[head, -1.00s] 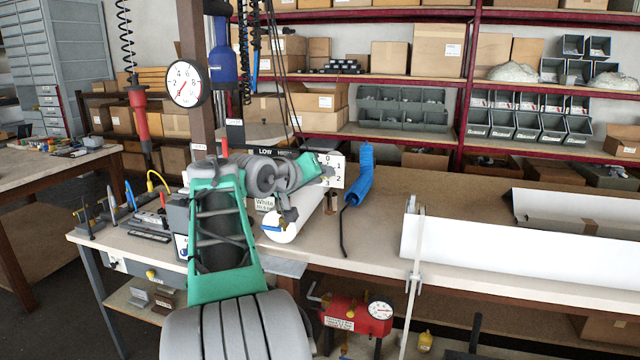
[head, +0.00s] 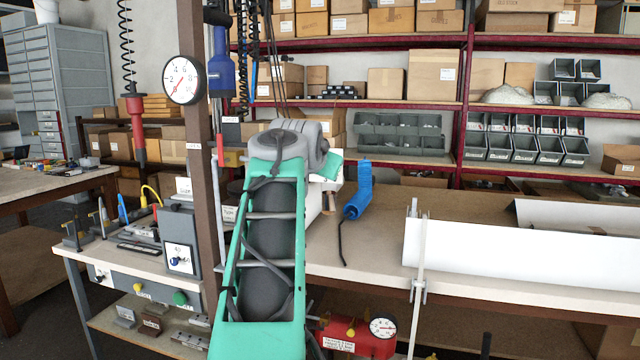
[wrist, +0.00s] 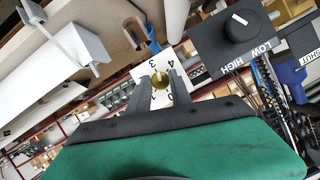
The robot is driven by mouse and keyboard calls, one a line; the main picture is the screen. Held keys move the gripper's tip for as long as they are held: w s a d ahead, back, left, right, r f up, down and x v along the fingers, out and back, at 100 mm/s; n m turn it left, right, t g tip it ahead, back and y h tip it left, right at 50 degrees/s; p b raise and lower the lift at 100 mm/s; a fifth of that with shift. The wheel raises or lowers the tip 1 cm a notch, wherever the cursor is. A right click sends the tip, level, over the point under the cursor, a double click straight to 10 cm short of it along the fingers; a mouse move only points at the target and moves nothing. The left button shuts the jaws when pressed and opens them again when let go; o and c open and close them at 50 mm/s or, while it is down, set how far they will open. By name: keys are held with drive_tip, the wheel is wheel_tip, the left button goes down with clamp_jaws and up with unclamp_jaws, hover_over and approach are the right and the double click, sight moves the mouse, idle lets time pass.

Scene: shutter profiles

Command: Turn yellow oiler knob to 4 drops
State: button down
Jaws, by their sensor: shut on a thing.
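The yellow oiler knob (wrist: 160,78) shows in the wrist view at the middle of a white dial plate (wrist: 166,65) with black numbers. A 4 and a 3 are readable; lower marks are partly covered by the fingers. My gripper (wrist: 161,84) is shut on the yellow knob, one dark finger on each side. I cannot tell which number the knob points to. In the head view my green and grey arm hides the knob and the fingers, and only a white edge shows beside the wrist.
A black box with a LOW/HIGH knob (wrist: 240,20) is close by in the wrist view. A brown post with a gauge (head: 184,80) stands left. A long white profile (head: 520,245) lies on the bench at right.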

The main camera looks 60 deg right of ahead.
drive_tip(key=m+t+b, duration=0.1)
drive_tip(key=m, duration=0.1)
drive_tip(key=m+t+b, duration=0.1)
drive_tip(key=m, duration=0.1)
drive_tip(key=m+t+b, duration=0.1)
drive_tip(key=m+b, duration=0.1)
drive_tip(key=shift+s+f+t+h, duration=0.2)
drive_tip(key=shift+f+t+h, duration=0.1)
drive_tip(key=shift+t, duration=0.1)
drive_tip(key=shift+r, duration=0.1)
idle(0.4)
drive_tip(key=c, duration=1.2)
unclamp_jaws()
drive_tip(key=v, duration=0.7)
drive_tip(key=shift+s+a, duration=0.2)
drive_tip(key=shift+a, duration=0.1)
